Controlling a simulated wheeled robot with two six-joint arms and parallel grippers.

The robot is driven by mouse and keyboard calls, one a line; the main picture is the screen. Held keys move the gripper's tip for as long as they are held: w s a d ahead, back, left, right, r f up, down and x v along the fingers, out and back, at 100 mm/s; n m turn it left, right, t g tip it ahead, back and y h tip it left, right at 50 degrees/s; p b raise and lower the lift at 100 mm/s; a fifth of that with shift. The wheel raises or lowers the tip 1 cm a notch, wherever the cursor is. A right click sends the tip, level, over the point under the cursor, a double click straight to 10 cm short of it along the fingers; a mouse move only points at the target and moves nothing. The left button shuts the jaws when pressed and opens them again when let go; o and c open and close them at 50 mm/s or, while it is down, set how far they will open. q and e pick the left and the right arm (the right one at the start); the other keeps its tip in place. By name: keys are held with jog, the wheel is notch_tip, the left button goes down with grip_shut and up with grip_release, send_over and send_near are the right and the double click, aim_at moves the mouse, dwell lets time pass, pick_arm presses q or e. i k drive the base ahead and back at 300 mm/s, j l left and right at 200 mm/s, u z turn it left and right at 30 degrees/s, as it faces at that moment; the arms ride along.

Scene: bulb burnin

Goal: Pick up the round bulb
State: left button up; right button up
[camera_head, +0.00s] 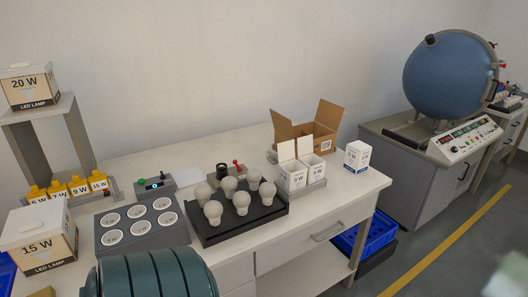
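Several white bulbs stand on a black tray (245,226) on the white bench. In the front row are a left bulb (213,210), a middle bulb (242,201) and a right bulb (267,191). Behind them stand more, among them a bulb (229,186) and another bulb (254,178). Their heads all look rounded at this size, and I cannot tell which one is meant by the round bulb.
A grey socket block (121,252) is left of the tray. White cartons (292,176) and an open cardboard box (328,127) stand right of it. A 15 W box (38,236) stands at the left.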

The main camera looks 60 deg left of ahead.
aim_at(213, 210)
jog(key=i+j+u, duration=0.1)
jog(key=i+u, duration=0.35)
jog(key=u, duration=0.25)
jog(key=i+u, duration=0.3)
